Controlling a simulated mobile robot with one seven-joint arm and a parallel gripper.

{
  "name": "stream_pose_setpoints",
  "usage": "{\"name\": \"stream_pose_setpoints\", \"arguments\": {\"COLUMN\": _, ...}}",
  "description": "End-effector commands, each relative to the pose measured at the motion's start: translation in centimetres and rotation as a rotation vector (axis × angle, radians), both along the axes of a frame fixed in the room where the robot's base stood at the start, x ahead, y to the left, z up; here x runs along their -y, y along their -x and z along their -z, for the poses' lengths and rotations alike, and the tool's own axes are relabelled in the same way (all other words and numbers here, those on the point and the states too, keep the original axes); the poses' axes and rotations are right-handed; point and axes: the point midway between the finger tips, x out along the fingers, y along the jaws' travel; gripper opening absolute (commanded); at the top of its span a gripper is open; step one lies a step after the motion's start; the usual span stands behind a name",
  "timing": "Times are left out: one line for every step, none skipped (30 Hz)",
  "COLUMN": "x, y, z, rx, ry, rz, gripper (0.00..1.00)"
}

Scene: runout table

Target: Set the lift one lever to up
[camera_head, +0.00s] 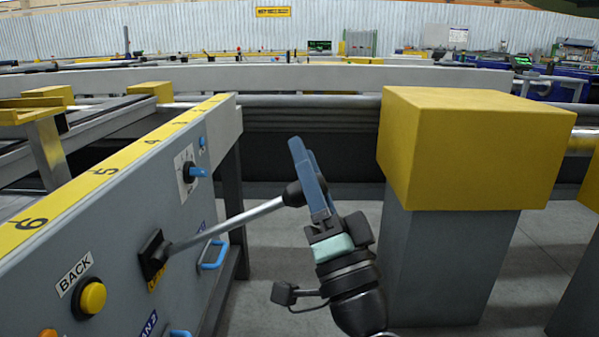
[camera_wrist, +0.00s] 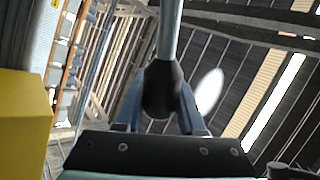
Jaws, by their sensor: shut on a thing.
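The lever (camera_head: 238,220) is a grey metal rod with a black knob. It comes out of a black square mount (camera_head: 152,254) on the grey panel and points out to the right, tilted a little upward. My gripper (camera_head: 305,185) is shut on the lever's black knob, with its blue fingers on either side. In the wrist view the black knob (camera_wrist: 162,90) sits between the blue fingers, and the rod runs upward from it. The label under the mount is mostly hidden, so I cannot read it.
The panel also has a yellow BACK button (camera_head: 93,297), a blue rotary knob (camera_head: 196,171) and a blue handle (camera_head: 213,255). A yellow-topped grey post (camera_head: 470,150) stands close to the right of my gripper. Grey floor (camera_head: 265,285) shows between panel and post.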

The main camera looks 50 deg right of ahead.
Motion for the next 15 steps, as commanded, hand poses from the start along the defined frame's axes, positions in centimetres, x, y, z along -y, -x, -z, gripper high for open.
{"name": "stream_pose_setpoints", "arguments": {"x": 0.19, "y": 0.09, "z": 0.44, "rx": 0.000, "ry": -0.005, "rz": 0.004, "gripper": 0.00}}
{"name": "stream_pose_setpoints", "arguments": {"x": 0.20, "y": 0.11, "z": 0.44, "rx": 0.001, "ry": -0.006, "rz": 0.004, "gripper": 0.00}}
{"name": "stream_pose_setpoints", "arguments": {"x": 0.22, "y": 0.12, "z": 0.44, "rx": 0.002, "ry": -0.006, "rz": 0.004, "gripper": 0.00}}
{"name": "stream_pose_setpoints", "arguments": {"x": 0.22, "y": 0.13, "z": 0.43, "rx": 0.003, "ry": -0.007, "rz": 0.004, "gripper": 0.00}}
{"name": "stream_pose_setpoints", "arguments": {"x": 0.22, "y": 0.13, "z": 0.42, "rx": 0.004, "ry": -0.008, "rz": 0.003, "gripper": 0.00}}
{"name": "stream_pose_setpoints", "arguments": {"x": 0.22, "y": 0.14, "z": 0.41, "rx": 0.004, "ry": -0.008, "rz": 0.003, "gripper": 0.00}}
{"name": "stream_pose_setpoints", "arguments": {"x": 0.22, "y": 0.14, "z": 0.39, "rx": 0.004, "ry": -0.008, "rz": 0.004, "gripper": 0.00}}
{"name": "stream_pose_setpoints", "arguments": {"x": 0.22, "y": 0.13, "z": 0.38, "rx": 0.004, "ry": -0.008, "rz": 0.003, "gripper": 0.00}}
{"name": "stream_pose_setpoints", "arguments": {"x": 0.22, "y": 0.13, "z": 0.36, "rx": 0.004, "ry": -0.008, "rz": 0.003, "gripper": 0.00}}
{"name": "stream_pose_setpoints", "arguments": {"x": 0.22, "y": 0.12, "z": 0.36, "rx": 0.004, "ry": -0.008, "rz": 0.003, "gripper": 0.00}}
{"name": "stream_pose_setpoints", "arguments": {"x": 0.21, "y": 0.12, "z": 0.35, "rx": 0.004, "ry": -0.008, "rz": 0.003, "gripper": 0.00}}
{"name": "stream_pose_setpoints", "arguments": {"x": 0.20, "y": 0.12, "z": 0.35, "rx": 0.004, "ry": -0.008, "rz": 0.003, "gripper": 0.00}}
{"name": "stream_pose_setpoints", "arguments": {"x": 0.20, "y": 0.11, "z": 0.34, "rx": 0.004, "ry": -0.008, "rz": 0.003, "gripper": 0.00}}
{"name": "stream_pose_setpoints", "arguments": {"x": 0.20, "y": 0.12, "z": 0.33, "rx": 0.004, "ry": -0.008, "rz": 0.003, "gripper": 0.00}}
{"name": "stream_pose_setpoints", "arguments": {"x": 0.20, "y": 0.11, "z": 0.33, "rx": 0.004, "ry": -0.007, "rz": 0.002, "gripper": 0.44}}
